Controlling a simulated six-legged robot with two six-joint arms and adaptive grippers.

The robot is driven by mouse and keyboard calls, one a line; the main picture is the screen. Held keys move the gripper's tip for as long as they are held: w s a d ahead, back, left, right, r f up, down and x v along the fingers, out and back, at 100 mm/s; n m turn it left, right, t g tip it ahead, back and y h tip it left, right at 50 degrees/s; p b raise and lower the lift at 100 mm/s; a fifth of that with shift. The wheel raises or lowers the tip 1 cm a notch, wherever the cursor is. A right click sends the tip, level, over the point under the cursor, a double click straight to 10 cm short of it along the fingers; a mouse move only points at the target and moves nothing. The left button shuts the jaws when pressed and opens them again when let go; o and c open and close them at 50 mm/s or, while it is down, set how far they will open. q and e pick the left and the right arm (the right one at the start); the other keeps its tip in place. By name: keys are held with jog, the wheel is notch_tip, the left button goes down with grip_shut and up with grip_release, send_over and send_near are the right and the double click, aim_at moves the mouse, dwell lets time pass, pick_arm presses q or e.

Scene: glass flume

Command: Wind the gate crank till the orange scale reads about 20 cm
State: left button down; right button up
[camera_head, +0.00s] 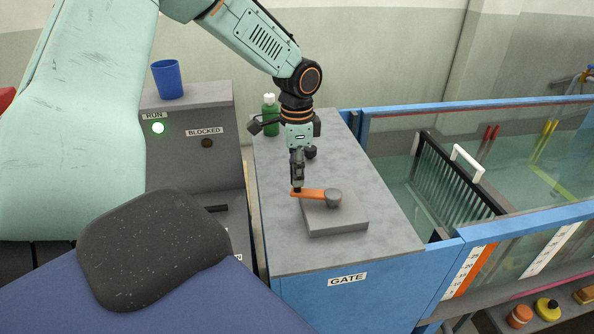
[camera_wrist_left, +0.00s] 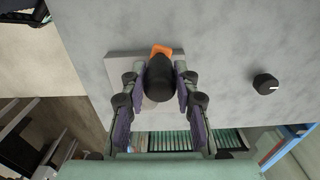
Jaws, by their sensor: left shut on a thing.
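The gate crank has an orange arm (camera_head: 313,193) and a grey hub (camera_head: 334,199) on a grey block (camera_head: 345,223), on the cabinet labelled GATE (camera_head: 347,279). The arm points left from the hub. My left gripper (camera_head: 297,180) comes down from above at the arm's left end. In the left wrist view my left gripper (camera_wrist_left: 160,90) is shut on the crank's black handle (camera_wrist_left: 160,76), with the orange arm (camera_wrist_left: 161,49) just beyond it. The orange scale (camera_head: 471,269) is on the flume's front glass; its numbers are small and I cannot tell the reading. My right gripper is not in view.
A green bottle (camera_head: 270,114) and a dark knob (camera_wrist_left: 265,84) stand on the cabinet top. Left is a grey console with RUN (camera_head: 158,128) and BLOCKED (camera_head: 206,143) lamps and a blue cup (camera_head: 168,79). A black rack (camera_head: 455,180) stands in the flume.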

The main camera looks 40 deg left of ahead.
pick_arm(q)
jog(key=shift+w+r, duration=0.1)
jog(key=shift+w, duration=0.05)
jog(key=c, duration=1.5)
grip_release()
jog(key=o, duration=0.5)
notch_tip(320, 180, up, 12)
jog(key=shift+f, duration=0.1)
jog(key=shift+s, duration=0.2)
